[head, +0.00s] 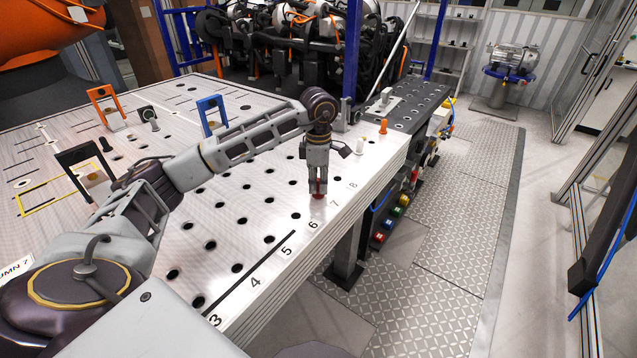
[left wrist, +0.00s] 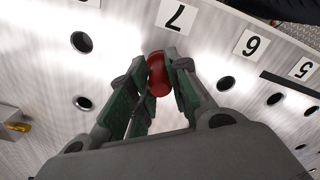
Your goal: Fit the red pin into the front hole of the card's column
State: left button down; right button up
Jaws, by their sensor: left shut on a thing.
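My left gripper (head: 318,188) points straight down at the table's front edge, shut on the red pin (head: 318,195). In the left wrist view my left gripper (left wrist: 158,78) has its green-padded fingers on both sides of the red pin (left wrist: 157,72). The pin is at the front-row hole position of column 7, beside the label 7 (left wrist: 177,17). The hole beneath is hidden by pin and fingers, so I cannot tell how deep the pin sits. The card (head: 15,272), partly cut off at the left, reads "UMN 7". My right gripper is out of view.
The perforated table (head: 235,245) has rows of holes and numbers along its front edge. An orange pin (head: 383,127) and a pale pin (head: 359,146) stand to the right. Blue (head: 211,107), orange (head: 104,98) and black (head: 78,160) frames stand farther back.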

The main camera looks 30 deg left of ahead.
pick_arm(q)
jog(key=c, duration=1.3)
grip_release()
jog(key=shift+o, duration=0.2)
notch_tip(320, 180, up, 12)
dwell(0.4)
